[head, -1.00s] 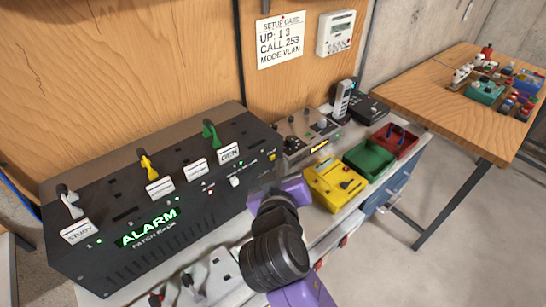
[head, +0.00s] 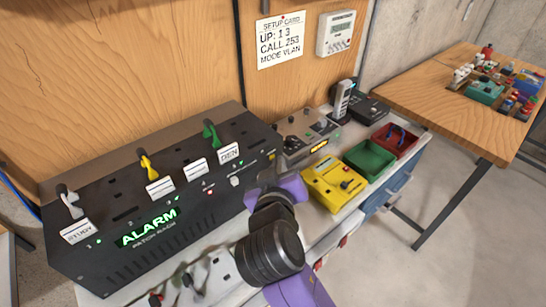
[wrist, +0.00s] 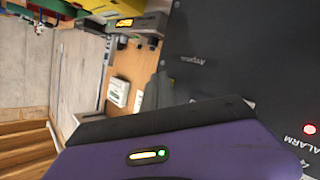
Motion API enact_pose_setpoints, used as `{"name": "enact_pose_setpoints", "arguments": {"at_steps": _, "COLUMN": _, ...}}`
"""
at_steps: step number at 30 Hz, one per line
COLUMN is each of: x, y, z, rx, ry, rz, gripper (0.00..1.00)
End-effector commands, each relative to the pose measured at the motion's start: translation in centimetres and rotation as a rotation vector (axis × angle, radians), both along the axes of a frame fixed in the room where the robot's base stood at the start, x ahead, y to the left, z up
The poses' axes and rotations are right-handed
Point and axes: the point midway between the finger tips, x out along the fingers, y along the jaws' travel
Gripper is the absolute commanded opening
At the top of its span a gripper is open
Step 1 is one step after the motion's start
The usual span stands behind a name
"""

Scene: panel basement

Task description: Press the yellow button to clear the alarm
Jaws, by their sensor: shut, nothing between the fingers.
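The black patch rack (head: 130,215) stands on the bench, with a lit green ALARM display (head: 150,228). A small red light (head: 210,191) and a white button or knob (head: 235,181) sit on its front. In the wrist view, a glowing red light (wrist: 310,129) is beside the printed word ALARM. I cannot make out a yellow button in either view; my arm covers the rack's right end. My purple and black gripper (head: 268,182) is shut and empty at that end, close to the front face. Whether it touches is unclear.
Beside the rack are a grey device (head: 300,140) with an amber display, a yellow box (head: 332,188), a green bin (head: 370,160) and a red bin (head: 402,143). Cables hang before the rack. A wooden table (head: 425,90) stands at right, with clear floor below.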

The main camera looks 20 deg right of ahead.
Motion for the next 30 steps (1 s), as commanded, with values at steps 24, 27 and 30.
{"name": "enact_pose_setpoints", "arguments": {"at_steps": 24, "x": -1.1, "y": -0.3, "z": 0.0, "rx": 0.0, "ry": 0.0, "rz": 0.0, "gripper": 0.0}}
{"name": "enact_pose_setpoints", "arguments": {"at_steps": 27, "x": -1.3, "y": -0.4, "z": 0.0, "rx": 0.0, "ry": 0.0, "rz": 0.0, "gripper": 0.0}}
{"name": "enact_pose_setpoints", "arguments": {"at_steps": 30, "x": -1.3, "y": -0.4, "z": 0.0, "rx": 0.0, "ry": 0.0, "rz": 0.0, "gripper": 0.0}}
